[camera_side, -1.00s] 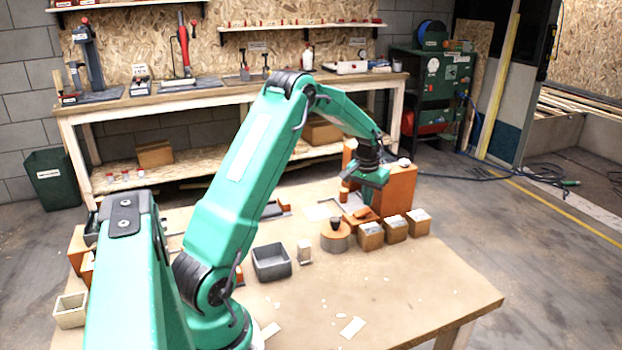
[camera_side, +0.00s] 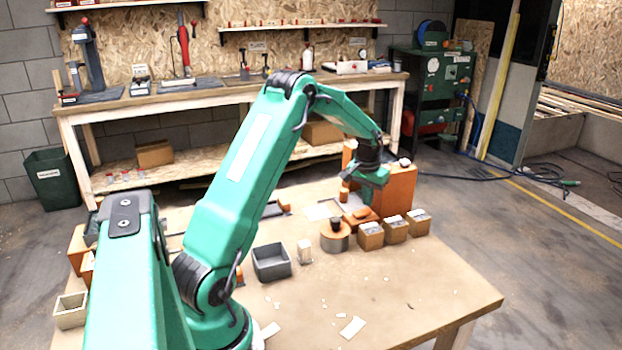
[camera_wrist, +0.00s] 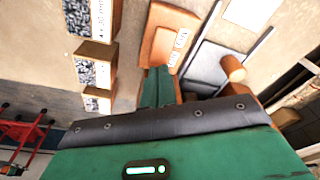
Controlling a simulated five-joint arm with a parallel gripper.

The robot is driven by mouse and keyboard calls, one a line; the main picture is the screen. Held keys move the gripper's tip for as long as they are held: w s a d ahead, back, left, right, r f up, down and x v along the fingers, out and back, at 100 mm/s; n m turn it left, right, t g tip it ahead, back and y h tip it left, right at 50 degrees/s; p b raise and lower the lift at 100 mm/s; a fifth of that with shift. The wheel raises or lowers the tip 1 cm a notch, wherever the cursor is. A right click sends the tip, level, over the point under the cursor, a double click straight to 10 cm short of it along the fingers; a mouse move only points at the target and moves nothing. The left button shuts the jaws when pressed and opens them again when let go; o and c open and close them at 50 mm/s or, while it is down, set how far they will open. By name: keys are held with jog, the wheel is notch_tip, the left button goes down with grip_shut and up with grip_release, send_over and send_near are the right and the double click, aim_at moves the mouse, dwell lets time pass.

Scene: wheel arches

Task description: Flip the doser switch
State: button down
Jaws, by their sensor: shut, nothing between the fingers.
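The orange doser body (camera_side: 402,188) stands upright at the back right of the table, partly hidden by my arm. A low orange block (camera_side: 361,216) sits at its foot; in the wrist view this block (camera_wrist: 163,42) carries a white label whose words I cannot read. I cannot make out the switch lever for certain. My gripper (camera_side: 370,200) points down just above the low block, in front of the doser body. In the wrist view its green fingers (camera_wrist: 156,84) are together and empty, close to the block's near edge. I cannot tell whether they touch it.
Several small labelled boxes (camera_side: 395,229) stand in a row right of the low block. The table's front right is mostly clear, with scattered white scraps.

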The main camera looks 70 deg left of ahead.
aim_at(366, 210)
jog(key=shift+f, duration=1.1)
dwell(1.1)
jog(key=shift+s+r, duration=0.1)
jog(key=shift+r, duration=3.5)
